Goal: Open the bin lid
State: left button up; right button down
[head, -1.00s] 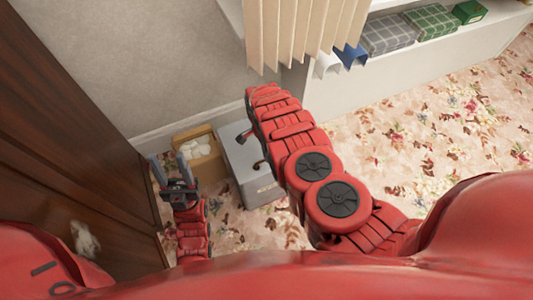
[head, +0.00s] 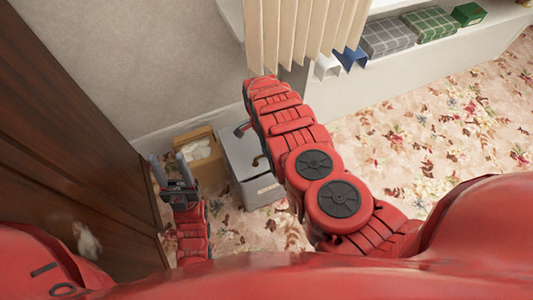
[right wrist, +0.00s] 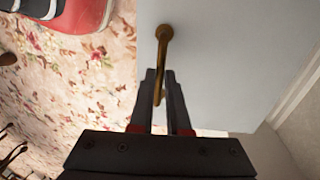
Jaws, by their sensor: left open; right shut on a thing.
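The bin is a grey box (head: 236,146) on the floor against the wall in the head view, partly hidden by my right arm. In the right wrist view its pale grey surface (right wrist: 225,65) fills the upper right, with a brass handle (right wrist: 163,34) standing out from it. My right gripper (right wrist: 159,76) is shut on the handle, which runs down between its two fingers. In the head view the right fingertips are hard to make out. My left gripper (head: 168,166) is open and empty, left of the bin, its fingers pointing up the picture. I cannot tell whether the lid is raised.
A tan box (head: 192,135) holding pale round things stands left of the bin. A dark wooden panel (head: 70,150) is at the left. A beige curtain (head: 300,35) and a low white shelf (head: 385,75) with boxes lie beyond. Flowered carpet at the right is clear.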

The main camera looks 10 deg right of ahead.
jog(key=w+a+r+b, duration=0.2)
jog(key=w+r+b, duration=0.4)
jog(key=r+b, duration=0.1)
jog(key=shift+w+r+b, duration=0.25)
jog(key=shift+r+b, duration=0.1)
jog(key=shift+r, duration=0.05)
dwell(1.1)
